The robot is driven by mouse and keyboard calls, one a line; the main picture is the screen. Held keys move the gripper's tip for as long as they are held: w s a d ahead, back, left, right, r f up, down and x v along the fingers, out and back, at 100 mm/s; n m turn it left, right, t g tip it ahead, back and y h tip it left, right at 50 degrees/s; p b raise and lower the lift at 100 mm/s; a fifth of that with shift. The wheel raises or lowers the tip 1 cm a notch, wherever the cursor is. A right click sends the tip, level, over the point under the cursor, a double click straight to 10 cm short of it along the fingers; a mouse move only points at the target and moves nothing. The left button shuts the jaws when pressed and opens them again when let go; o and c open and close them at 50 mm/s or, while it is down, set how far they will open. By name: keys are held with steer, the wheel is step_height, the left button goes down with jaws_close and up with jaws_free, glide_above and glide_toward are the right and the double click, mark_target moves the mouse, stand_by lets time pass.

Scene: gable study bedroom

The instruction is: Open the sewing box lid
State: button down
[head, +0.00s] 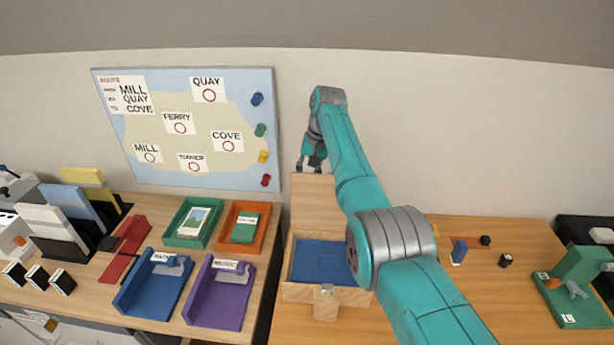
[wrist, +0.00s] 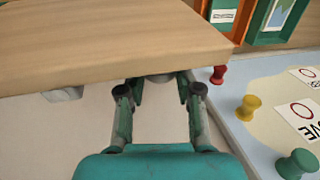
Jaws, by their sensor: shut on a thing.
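The sewing box (head: 297,292) is a light wooden box with a blue inside, on the desk at the centre of the head view. Its wooden lid (head: 312,205) stands raised, roughly upright, at the back of the box near the wall. My gripper (head: 312,166) is at the lid's top edge. In the wrist view the lid (wrist: 95,38) fills the upper left, and my gripper (wrist: 160,88) is shut at its edge, fingers apart around it. The exact contact is partly hidden. A pale latch piece (head: 326,301) is on the box front.
My arm covers the box's right side. Left are blue (head: 150,287) and purple (head: 219,298) trays, and green (head: 191,223) and orange (head: 246,227) ones. A map board (head: 190,130) hangs on the wall close to my gripper. Small items and a green stand (head: 577,290) are right.

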steer(key=shift+w, duration=0.1)
steer(key=c, duration=0.8)
jaws_free()
steer(key=shift+o, duration=0.2)
steer(key=v, duration=1.2)
